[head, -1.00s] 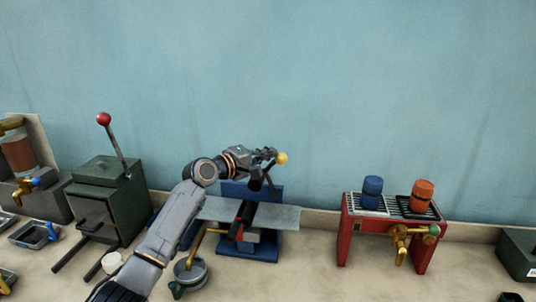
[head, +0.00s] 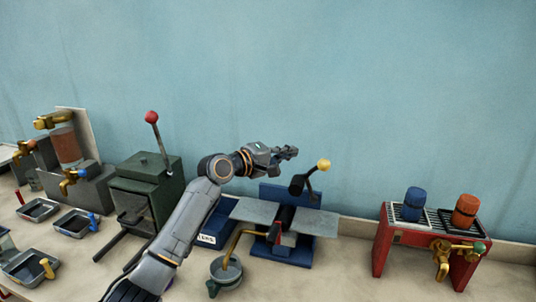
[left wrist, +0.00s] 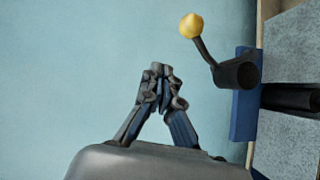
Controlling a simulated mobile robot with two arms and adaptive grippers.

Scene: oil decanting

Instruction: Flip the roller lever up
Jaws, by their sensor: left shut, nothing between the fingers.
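The roller device (head: 288,252) is a blue stand with a grey plate (head: 316,222) and a dark roller. Its lever (head: 311,181) points up from a dark cylinder and ends in a yellow knob (head: 323,165). In the left wrist view the knob (left wrist: 191,25) and the cylinder (left wrist: 236,73) show at upper right. My left gripper (head: 293,153) is shut and empty, left of the knob and slightly higher in the head view, apart from it. Its fingertips (left wrist: 160,72) meet in front of the wall in the left wrist view. My right gripper is not in view.
A grey-green press (head: 146,190) with a red-knobbed lever stands left of my arm. A metal cup (head: 226,270) sits below a brass spout. A red stand (head: 405,237) with blue and orange containers is at right. Bare counter lies between it and the roller device.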

